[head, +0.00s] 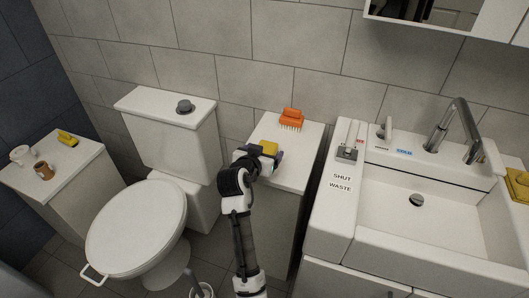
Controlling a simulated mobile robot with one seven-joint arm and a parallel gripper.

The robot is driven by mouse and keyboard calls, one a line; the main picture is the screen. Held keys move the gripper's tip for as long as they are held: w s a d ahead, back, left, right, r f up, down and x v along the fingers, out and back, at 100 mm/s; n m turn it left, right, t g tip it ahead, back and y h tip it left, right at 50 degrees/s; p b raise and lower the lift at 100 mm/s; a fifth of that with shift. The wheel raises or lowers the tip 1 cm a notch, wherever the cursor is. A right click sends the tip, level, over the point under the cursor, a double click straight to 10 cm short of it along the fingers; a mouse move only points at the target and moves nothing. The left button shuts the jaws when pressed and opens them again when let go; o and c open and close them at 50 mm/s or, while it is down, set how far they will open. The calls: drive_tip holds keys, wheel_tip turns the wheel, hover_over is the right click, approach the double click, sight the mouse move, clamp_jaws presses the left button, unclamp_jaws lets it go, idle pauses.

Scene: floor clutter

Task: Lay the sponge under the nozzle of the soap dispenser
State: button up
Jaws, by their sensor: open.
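A small yellow block (269,147), which looks like the sponge, is at the narrow white cabinet between the toilet and the sink. My gripper (271,160) is right at it and partly hides it. The gripper is open; I cannot tell whether its fingers touch the block or are around it. Another yellow item (518,184) lies at the right edge of the sink, cut off by the picture. I cannot make out a soap dispenser with certainty.
An orange brush (291,119) stands at the back of the narrow cabinet (303,145). The toilet (135,230) is to the left, the sink (430,205) with its tap (456,130) to the right. A left cabinet (85,158) holds a white cup, a brown cup and a yellow item.

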drive_tip(key=shift+w+d+f, duration=0.2)
drive_tip(key=shift+w+f, duration=0.1)
drive_tip(key=shift+w, duration=0.3)
drive_tip(key=c, duration=1.1)
drive_tip(key=shift+r, duration=0.1)
